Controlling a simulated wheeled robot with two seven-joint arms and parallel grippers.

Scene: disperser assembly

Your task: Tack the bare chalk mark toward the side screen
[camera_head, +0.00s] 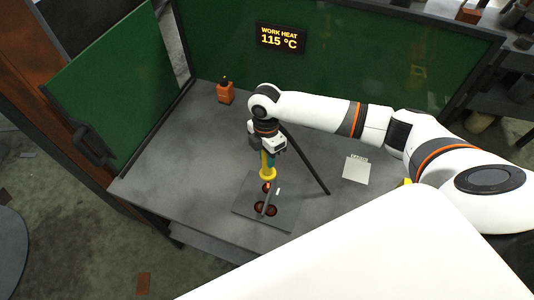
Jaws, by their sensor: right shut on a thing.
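My right gripper (268,150) points down at the middle of the table, shut on a yellow and teal torch-like tool (268,172). The tool's lower end is just above or at a dark square plate (246,208); I cannot tell if it touches. A small red-orange glow (267,187) shows under the tool. Dark reddish round spots (270,210) and a grey bar lie on the plate. A small pale mark (278,191) shows beside the tool; I cannot tell if it is chalk. The green side screen (115,90) stands at the left. My left gripper is out of view.
A display (281,38) on the green back screen (380,60) reads WORK HEAT 115 °C. An orange bottle-like object (225,92) stands at the back left. A pale card (356,169) lies right of a dark cable or rod (307,160). The table's left part is clear.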

